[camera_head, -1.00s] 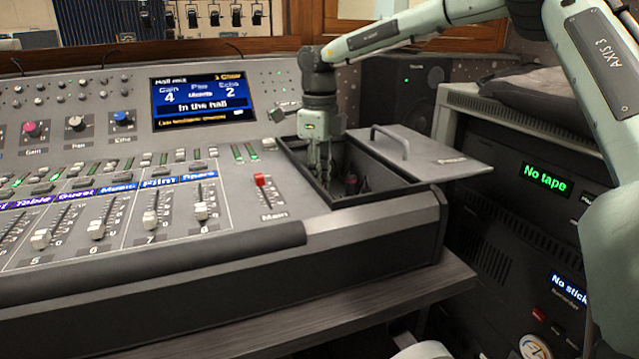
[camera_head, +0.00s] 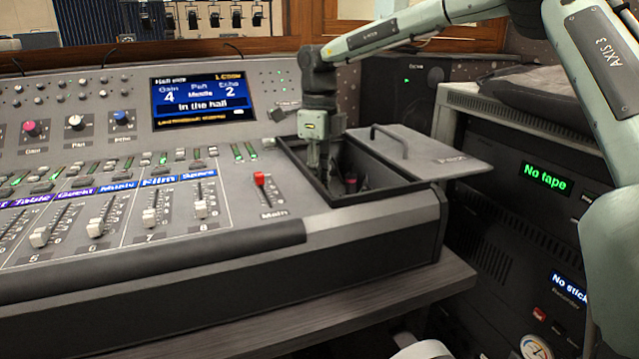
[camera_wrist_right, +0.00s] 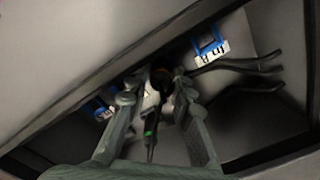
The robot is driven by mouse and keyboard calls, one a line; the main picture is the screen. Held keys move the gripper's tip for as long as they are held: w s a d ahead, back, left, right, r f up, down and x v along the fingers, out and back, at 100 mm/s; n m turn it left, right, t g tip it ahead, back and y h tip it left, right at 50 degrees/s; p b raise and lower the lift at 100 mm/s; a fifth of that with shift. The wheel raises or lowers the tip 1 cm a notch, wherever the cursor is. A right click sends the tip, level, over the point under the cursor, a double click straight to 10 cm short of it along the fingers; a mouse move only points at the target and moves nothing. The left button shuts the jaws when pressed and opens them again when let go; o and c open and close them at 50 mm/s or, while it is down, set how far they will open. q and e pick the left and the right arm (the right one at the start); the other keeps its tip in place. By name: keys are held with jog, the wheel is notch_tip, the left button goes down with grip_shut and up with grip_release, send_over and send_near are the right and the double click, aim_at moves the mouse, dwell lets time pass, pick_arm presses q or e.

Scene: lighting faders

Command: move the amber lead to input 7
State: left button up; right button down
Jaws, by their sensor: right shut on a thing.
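My right gripper (camera_head: 320,170) reaches down into the open compartment (camera_head: 385,192) at the right end of the mixing desk. In the right wrist view the gripper (camera_wrist_right: 155,92) is shut on a dark plug (camera_wrist_right: 161,78) with a small amber tint, probably the amber lead. Most of the plug is hidden by the fingers. Blue and white sockets or tags (camera_wrist_right: 210,47) show inside the compartment, their numbers unreadable. Input 7 cannot be made out. The desk's channel 7 fader (camera_head: 149,217) sits under the "Film" label. My left gripper is out of view.
Dark cables (camera_wrist_right: 238,64) lie beside the fingers. The compartment walls are close around the gripper. The lid with a handle (camera_head: 440,150) lies to the right of the opening. A red main fader (camera_head: 260,179) stands to the left. A rack (camera_head: 540,215) is at right.

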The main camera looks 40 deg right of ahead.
jog(key=shift+s+f, duration=0.1)
jog(key=shift+f, duration=0.1)
jog(key=c, duration=1.3)
grip_release()
jog(key=shift+o, duration=0.2)
jog(key=shift+r, duration=0.1)
notch_tip(320, 180, up, 12)
